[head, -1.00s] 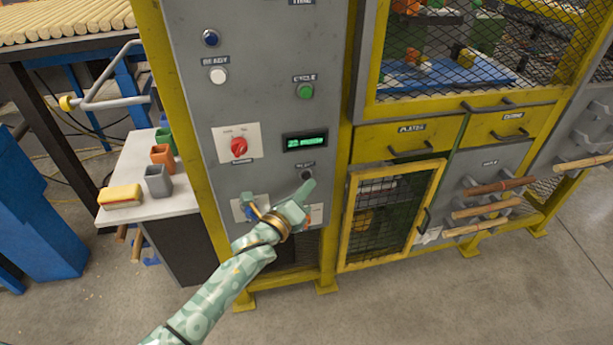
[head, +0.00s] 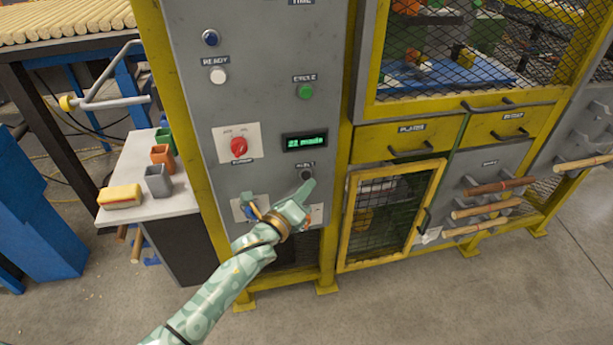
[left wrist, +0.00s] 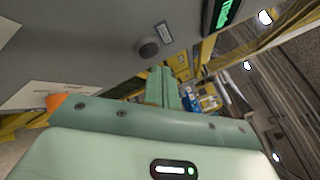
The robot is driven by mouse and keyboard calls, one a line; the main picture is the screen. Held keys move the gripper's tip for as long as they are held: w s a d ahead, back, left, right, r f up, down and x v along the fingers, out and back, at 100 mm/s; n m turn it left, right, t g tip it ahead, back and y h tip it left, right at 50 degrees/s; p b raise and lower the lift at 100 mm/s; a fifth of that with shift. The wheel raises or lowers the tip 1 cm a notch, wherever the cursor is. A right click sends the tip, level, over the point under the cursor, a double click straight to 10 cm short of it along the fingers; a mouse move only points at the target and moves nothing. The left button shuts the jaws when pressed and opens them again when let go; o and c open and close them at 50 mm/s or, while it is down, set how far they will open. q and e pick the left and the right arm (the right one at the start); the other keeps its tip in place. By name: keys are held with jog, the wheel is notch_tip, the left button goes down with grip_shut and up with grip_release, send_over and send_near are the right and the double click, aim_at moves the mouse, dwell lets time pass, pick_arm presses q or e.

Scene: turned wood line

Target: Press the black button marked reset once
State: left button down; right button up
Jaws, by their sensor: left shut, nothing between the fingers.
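The black reset button (head: 305,174) is on the grey control panel (head: 262,105), below the green display (head: 305,142), which reads "21 made". Its small label above is too blurred to read surely. My left gripper (head: 309,186) is shut and empty, its tips just below the button in the head view. In the left wrist view the black button (left wrist: 149,48) stands out from the panel, left of the shut fingers (left wrist: 162,75). The fingertips look close to it but apart; exact contact cannot be told. My right gripper is not in view.
A red rotary switch (head: 239,146), a green button (head: 305,91), a white button (head: 218,76) and a blue button (head: 210,38) share the panel. A key-like blue fitting (head: 250,211) sits beside my left wrist. A yellow-framed mesh door (head: 390,215) stands to the right.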

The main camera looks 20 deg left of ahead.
pick_arm(q)
jog(key=shift+w+a, duration=0.25)
jog(key=shift+w, duration=0.1)
jog(key=shift+w+a, duration=0.2)
jog(key=shift+w, duration=0.1)
dwell(0.7)
jog(key=shift+s, duration=0.1)
jog(key=shift+s+d, duration=0.45)
jog(key=shift+s, duration=0.15)
jog(key=s+d, duration=0.1)
jog(key=s+d+p, duration=0.1)
jog(key=s, duration=0.2)
jog(key=shift+s+d+p, duration=0.1)
jog(key=shift+d+p, duration=0.25)
jog(key=shift+d, duration=0.05)
